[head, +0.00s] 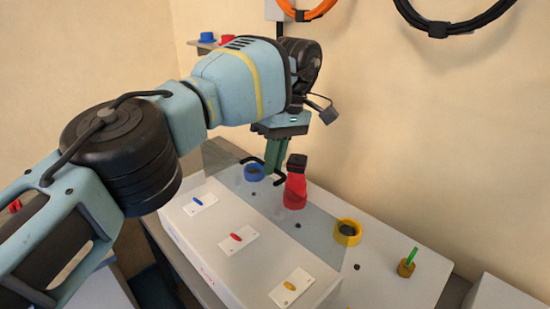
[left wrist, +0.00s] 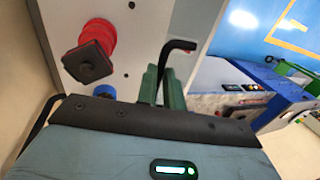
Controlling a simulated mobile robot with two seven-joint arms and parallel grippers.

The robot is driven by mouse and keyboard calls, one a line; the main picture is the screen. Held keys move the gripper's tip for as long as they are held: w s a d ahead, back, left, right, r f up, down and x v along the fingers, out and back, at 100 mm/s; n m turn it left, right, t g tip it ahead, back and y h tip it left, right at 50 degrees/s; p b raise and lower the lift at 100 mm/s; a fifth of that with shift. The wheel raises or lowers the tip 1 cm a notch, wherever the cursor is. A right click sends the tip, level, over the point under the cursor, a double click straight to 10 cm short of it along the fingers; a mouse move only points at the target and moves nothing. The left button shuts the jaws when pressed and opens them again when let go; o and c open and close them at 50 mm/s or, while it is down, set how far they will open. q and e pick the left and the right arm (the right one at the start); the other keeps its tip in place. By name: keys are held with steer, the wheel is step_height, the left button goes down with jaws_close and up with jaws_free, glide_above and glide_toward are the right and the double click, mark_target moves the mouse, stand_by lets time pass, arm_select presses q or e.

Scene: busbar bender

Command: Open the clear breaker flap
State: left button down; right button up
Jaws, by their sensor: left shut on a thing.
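The clear flap (head: 316,236) is a see-through grey sheet, seen over the panel just behind a row of breaker toggles. Its exact angle is hard to tell. A black bent handle (head: 281,180) is at its upper edge; its hooked end also shows in the left wrist view (left wrist: 181,46). My left gripper (head: 277,166) points down with its green fingers shut on this handle; the fingers also show in the left wrist view (left wrist: 160,88). The white breaker box (head: 225,222) carries blue, red and yellow toggles on white plates. My right gripper is not in view.
A red post with a black top (head: 295,185) stands close to the gripper. A blue ring (head: 254,172), a yellow ring (head: 347,232) and a green peg in a brass base (head: 407,265) are on the panel. Orange and black cable coils hang on the wall.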

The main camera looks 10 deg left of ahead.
arm_select(q)
steer(key=shift+w+d+f+g, duration=0.15)
steer(key=shift+f+g, duration=0.15)
steer(key=shift+f, duration=0.25)
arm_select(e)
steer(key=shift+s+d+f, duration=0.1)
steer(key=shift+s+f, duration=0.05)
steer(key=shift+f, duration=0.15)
arm_select(q)
steer(key=c, duration=1.5)
jaws_free()
steer(key=shift+r, duration=0.1)
steer(key=shift+c, duration=0.2)
steer(key=shift+r, duration=0.1)
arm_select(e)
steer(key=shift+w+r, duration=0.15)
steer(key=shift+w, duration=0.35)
arm_select(q)
steer(key=shift+r, duration=0.15)
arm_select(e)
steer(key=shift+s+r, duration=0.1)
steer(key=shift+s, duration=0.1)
arm_select(q)
steer(key=shift+a, duration=0.2)
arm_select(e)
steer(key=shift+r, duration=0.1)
